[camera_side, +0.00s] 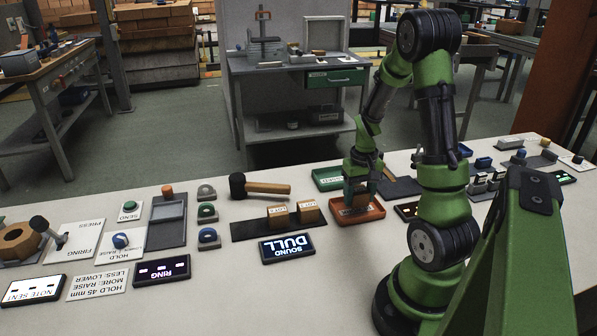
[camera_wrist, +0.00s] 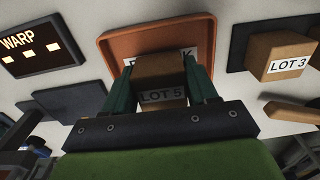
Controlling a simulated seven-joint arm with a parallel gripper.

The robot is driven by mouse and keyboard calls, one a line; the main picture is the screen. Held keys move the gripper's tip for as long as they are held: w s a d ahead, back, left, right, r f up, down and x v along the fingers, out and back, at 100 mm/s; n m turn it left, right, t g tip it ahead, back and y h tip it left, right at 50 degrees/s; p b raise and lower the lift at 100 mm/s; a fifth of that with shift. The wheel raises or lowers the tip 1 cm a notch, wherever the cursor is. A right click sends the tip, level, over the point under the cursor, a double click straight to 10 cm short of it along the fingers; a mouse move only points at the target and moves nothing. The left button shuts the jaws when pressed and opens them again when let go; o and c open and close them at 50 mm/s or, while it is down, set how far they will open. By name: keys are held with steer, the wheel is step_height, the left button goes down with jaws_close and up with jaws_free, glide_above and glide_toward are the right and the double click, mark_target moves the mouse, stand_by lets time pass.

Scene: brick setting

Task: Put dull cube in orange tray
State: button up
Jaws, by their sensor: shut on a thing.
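My gripper (camera_side: 358,197) is shut on a tan cube, and the wrist view shows the cube (camera_wrist: 158,72) between the fingers. Its label reads LOT 5. The gripper points down into the orange tray (camera_side: 372,215). The tray's rim (camera_wrist: 112,45) surrounds the cube's far side in the wrist view. I cannot tell whether the cube touches the tray floor. The cube and gripper hide part of the tray's label. In the side view the fingers mostly hide the cube. A display (camera_side: 287,247) with the words SOUND and DULL lies in front.
Two tan cubes (camera_side: 278,216) (camera_side: 309,211) sit on a dark strip left of the orange tray; the wrist view shows one marked LOT 3 (camera_wrist: 281,57). A green tray (camera_side: 327,178) stands behind. A mallet (camera_side: 258,187) lies back left. A WARP display (camera_wrist: 40,42) is near the tray.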

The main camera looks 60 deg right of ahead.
mark_target(358, 191)
steer(key=shift+f, duration=1.2)
steer(key=shift+f, duration=0.1)
steer(key=o, duration=1.1)
steer(key=r, duration=1.2)
steer(key=shift+w+a+r, duration=0.15)
steer(key=shift+a+r, duration=0.05)
steer(key=w+a+r+n+t, duration=0.1)
steer(key=w+a+r+t, duration=0.1)
steer(key=a+r, duration=0.35)
steer(key=w+a+r+n+t, duration=0.2)
steer(key=w+a, duration=0.1)
steer(key=a, duration=0.6)
steer(key=s+a+r+t, duration=0.1)
steer(key=a, duration=0.3)
steer(key=s+a+r+n+t+y, duration=0.1)
steer(key=a, duration=0.3)
steer(key=s+a+r+n+t+y, duration=0.1)
steer(key=a, duration=0.4)
steer(key=shift+s+a+r, duration=0.1)
steer(key=shift+s+r, duration=0.25)
steer(key=shift+s, duration=0.05)
